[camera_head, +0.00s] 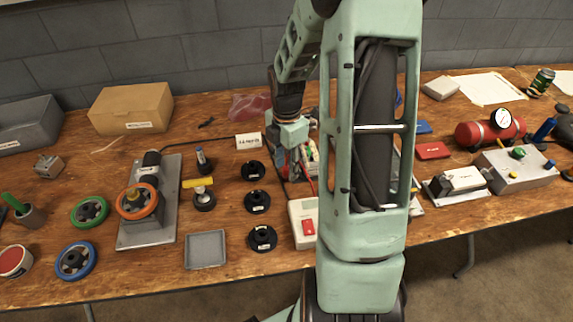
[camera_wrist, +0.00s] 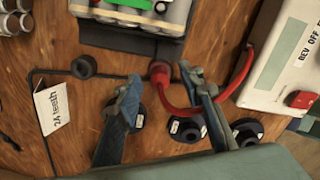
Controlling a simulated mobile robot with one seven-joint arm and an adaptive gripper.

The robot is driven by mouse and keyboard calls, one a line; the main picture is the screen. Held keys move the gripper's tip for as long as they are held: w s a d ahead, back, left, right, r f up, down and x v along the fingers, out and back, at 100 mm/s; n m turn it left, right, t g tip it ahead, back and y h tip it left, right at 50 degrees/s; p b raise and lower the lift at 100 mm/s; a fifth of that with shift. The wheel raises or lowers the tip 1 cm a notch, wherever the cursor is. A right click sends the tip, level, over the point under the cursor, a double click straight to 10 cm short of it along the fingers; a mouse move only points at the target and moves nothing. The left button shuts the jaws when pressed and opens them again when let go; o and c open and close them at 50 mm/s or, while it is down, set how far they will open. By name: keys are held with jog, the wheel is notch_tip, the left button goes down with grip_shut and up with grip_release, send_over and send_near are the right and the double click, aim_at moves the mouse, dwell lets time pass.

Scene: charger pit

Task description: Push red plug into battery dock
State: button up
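The red plug (camera_wrist: 160,72) is a small dark-red round piece, seen in the wrist view below the battery dock (camera_wrist: 125,40). The dock holds several pale cylinders, and a gap shows between it and the plug. A red cable (camera_wrist: 238,85) loops from the plug toward the white box. My gripper (camera_wrist: 160,80) has its two blue fingers spread wide, one either side of the plug, with clear space between each finger and it. In the head view my gripper (camera_head: 292,160) hangs over the table, and my arm hides most of the dock.
A black plug (camera_wrist: 83,66) with a black cable lies left of the red plug. A white box (camera_wrist: 280,70) with a red switch stands at right. Black knobbed discs (camera_head: 257,202) and a small card (camera_head: 249,141) are left of my gripper.

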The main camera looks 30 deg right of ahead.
aim_at(287, 166)
notch_tip(287, 166, up, 12)
dwell(0.6)
dwell(0.4)
